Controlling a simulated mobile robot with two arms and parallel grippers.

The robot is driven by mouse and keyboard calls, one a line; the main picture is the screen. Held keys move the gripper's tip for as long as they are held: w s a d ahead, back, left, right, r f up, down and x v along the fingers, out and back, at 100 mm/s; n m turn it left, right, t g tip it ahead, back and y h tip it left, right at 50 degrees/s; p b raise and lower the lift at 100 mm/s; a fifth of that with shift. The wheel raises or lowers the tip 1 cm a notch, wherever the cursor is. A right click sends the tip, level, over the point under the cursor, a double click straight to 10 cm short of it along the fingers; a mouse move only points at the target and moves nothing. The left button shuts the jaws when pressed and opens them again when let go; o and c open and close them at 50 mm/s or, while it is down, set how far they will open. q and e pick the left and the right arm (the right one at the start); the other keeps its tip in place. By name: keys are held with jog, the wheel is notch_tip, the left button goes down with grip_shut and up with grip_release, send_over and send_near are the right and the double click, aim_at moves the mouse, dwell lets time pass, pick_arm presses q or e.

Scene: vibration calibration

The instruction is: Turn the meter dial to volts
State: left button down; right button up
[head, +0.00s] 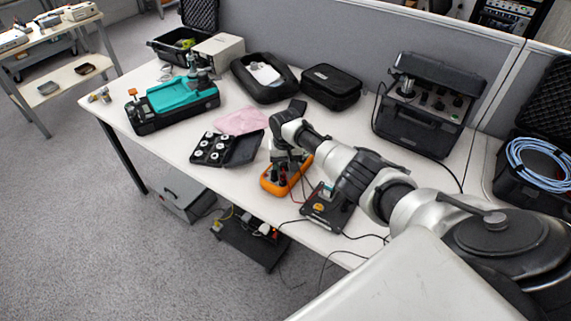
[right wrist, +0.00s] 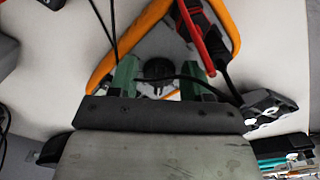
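The meter (head: 269,186) is orange-edged and lies on the white table, partly hidden under my right gripper (head: 290,160). In the right wrist view the meter's orange rim (right wrist: 150,22) frames a grey face. Its round black dial (right wrist: 158,68) shows between the two green fingers of my right gripper (right wrist: 160,80). The fingers are apart, one on each side of the dial, with a visible gap; I cannot tell their height above it. A black lead crosses in front of the dial. The dial's markings are not readable. My left gripper is not in view.
Red and black plugs (right wrist: 195,25) sit on the meter beside the right finger. A black plate device with a yellow knob (head: 319,207) stands to the meter's right. Cables trail over the table's front edge.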

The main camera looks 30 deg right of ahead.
aim_at(286, 165)
jog(key=shift+o, duration=0.7)
notch_tip(286, 165, up, 11)
jog(key=shift+p, duration=0.4)
jog(key=shift+f, duration=0.2)
